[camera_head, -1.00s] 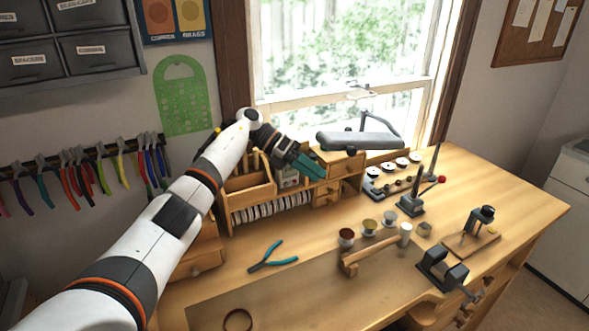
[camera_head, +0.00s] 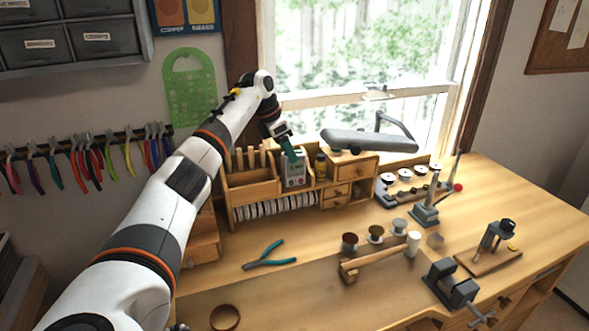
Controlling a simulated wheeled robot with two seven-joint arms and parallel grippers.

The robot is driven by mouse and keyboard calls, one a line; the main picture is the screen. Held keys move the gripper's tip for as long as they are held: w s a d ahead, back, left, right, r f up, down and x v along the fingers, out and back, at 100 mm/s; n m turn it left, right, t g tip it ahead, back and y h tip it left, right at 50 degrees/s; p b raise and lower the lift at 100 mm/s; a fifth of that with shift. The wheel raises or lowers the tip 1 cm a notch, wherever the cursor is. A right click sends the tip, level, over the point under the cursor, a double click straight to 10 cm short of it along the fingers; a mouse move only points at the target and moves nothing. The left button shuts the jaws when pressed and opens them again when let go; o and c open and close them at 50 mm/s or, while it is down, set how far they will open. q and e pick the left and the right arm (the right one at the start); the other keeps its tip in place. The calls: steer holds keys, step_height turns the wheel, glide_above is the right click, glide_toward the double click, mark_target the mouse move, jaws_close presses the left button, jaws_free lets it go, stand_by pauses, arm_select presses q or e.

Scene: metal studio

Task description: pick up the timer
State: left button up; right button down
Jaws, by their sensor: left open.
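The timer (camera_head: 294,181) is a small light grey upright device with a dark display. It stands in a compartment of the wooden desk organizer (camera_head: 262,198), below the window. My left gripper (camera_head: 290,154) has teal fingers and points down at the timer's top from above. Its fingertips overlap the timer's upper part in the picture. I cannot tell whether they touch it. The left gripper is open, and its fingers partly hide the timer's top. My right gripper is not in view.
A small dark yellow-labelled bottle (camera_head: 320,167) stands just right of the timer. Wooden tool handles (camera_head: 250,158) stand to its left. A lamp head (camera_head: 358,141) hangs over the organizer's right side.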

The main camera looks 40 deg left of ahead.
mark_target(296, 165)
arm_select(q)
steer(key=shift+w+f, duration=0.2)
steer(key=shift+f, duration=0.15)
steer(key=p+x, duration=0.1)
steer(key=x, duration=0.1)
steer(key=d+p+x, duration=0.1)
steer(key=x, duration=0.1)
steer(key=shift+f, duration=0.35)
steer(key=shift+w+f, duration=0.2)
steer(key=shift+f, duration=0.1)
steer(key=shift+r, duration=0.1)
steer(key=c, duration=1.1)
